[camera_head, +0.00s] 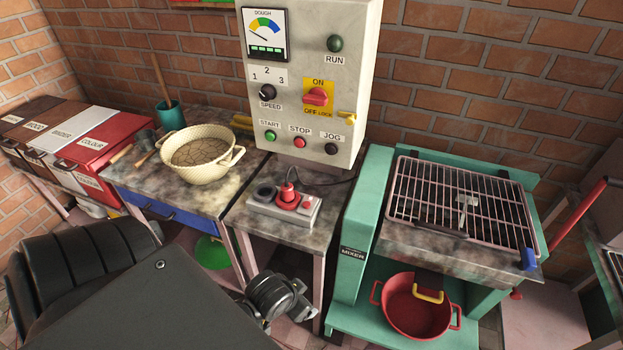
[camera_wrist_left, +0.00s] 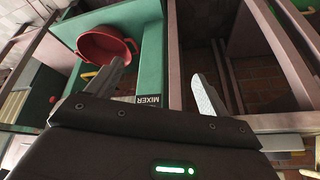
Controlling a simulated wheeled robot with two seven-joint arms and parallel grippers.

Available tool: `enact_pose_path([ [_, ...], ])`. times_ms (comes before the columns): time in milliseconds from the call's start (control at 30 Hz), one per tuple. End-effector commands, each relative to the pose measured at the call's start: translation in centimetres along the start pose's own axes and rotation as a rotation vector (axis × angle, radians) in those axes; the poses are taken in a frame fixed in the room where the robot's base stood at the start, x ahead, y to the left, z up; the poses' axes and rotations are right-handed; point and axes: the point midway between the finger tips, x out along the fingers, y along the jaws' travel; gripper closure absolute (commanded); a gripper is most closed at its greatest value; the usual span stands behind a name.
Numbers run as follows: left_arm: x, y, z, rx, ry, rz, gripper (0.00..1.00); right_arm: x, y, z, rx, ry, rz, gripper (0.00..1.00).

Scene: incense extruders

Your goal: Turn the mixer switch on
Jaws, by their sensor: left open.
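The red rotary switch (camera_head: 316,97) sits on a yellow plate marked ON above and OFF LOCK below, on the cream control box (camera_head: 290,60) against the wall. Its knob looks roughly sideways; I cannot tell its exact setting. My left gripper's wrist (camera_head: 278,297) is low in front of the tables, well below the box; its fingers are not clear there. In the left wrist view my left gripper (camera_wrist_left: 158,88) is open and empty, fingers spread, near the MIXER label (camera_wrist_left: 148,100) of the teal mixer frame. My right gripper is not in view.
A yellow tab (camera_head: 347,117) sticks out beside the switch. START (camera_head: 270,135), STOP (camera_head: 300,142) and JOG (camera_head: 331,149) controls line the box bottom. Below stands a grey pendant with a red knob (camera_head: 287,193). A dough bowl (camera_head: 200,155) is left, a wire rack (camera_head: 465,200) right, a red pot (camera_head: 415,305) below.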

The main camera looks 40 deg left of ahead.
Motion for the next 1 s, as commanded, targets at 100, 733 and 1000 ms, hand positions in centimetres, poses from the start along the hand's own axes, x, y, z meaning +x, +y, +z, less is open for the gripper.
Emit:
enact_pose_path([
  [100,-4.8,-3.7,-7.8,-0.057,0.216,-0.06,0.2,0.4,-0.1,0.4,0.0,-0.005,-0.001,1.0],
  [733,-25.4,-19.5,-29.3,-0.316,1.086,-0.353,0.2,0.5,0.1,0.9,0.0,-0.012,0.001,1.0],
  [1000,-24.6,-20.2,-30.5,-0.312,1.087,-0.355,0.2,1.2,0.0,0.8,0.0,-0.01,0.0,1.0],
])
